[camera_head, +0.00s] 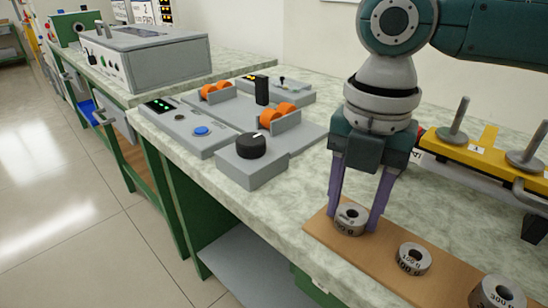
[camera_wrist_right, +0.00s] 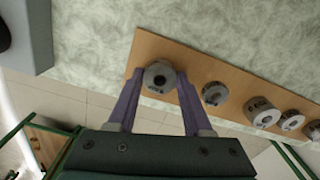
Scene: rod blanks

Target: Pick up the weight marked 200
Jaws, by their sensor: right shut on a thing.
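My right gripper (camera_head: 353,222) is shut on a grey ring-shaped weight (camera_head: 350,222) at the left end of a wooden board (camera_head: 383,249). One purple finger is on each side of it. Its marking is partly hidden; I make out only an ending like "0 g". In the right wrist view the same weight (camera_wrist_right: 159,76) sits between the fingers. I cannot tell whether it is lifted off the board. A smaller weight marked 100 g (camera_head: 412,259) and a larger one marked 300 g (camera_head: 496,293) stand further right. My left gripper is not in view.
Two more weights (camera_wrist_right: 291,120) (camera_wrist_right: 314,130) stand further along the board. A grey device with a black knob (camera_head: 251,146) and orange rollers (camera_head: 278,115) is left of my gripper. A yellow rack with pegs (camera_head: 478,153) stands behind. The bench's front edge is near the board.

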